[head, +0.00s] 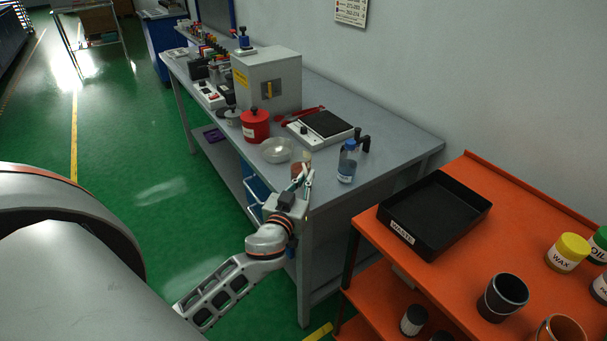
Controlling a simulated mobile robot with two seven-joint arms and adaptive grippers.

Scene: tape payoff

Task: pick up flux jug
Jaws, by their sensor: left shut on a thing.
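My left gripper (303,180) reaches from the lower left to the front edge of the grey bench. Its fingers are shut on a small amber-brown vessel with a pale top (302,162), which I take to be the flux jug. The fingers partly hide it, and no label can be read. I cannot tell whether it touches the bench top. My right gripper is not in view.
Close by on the grey bench (398,150) are a clear dish (276,150), a blue-capped bottle (347,163), a hotplate (322,124) and a red canister (255,125). An orange cart (520,210) with a black tray (470,226) stands right.

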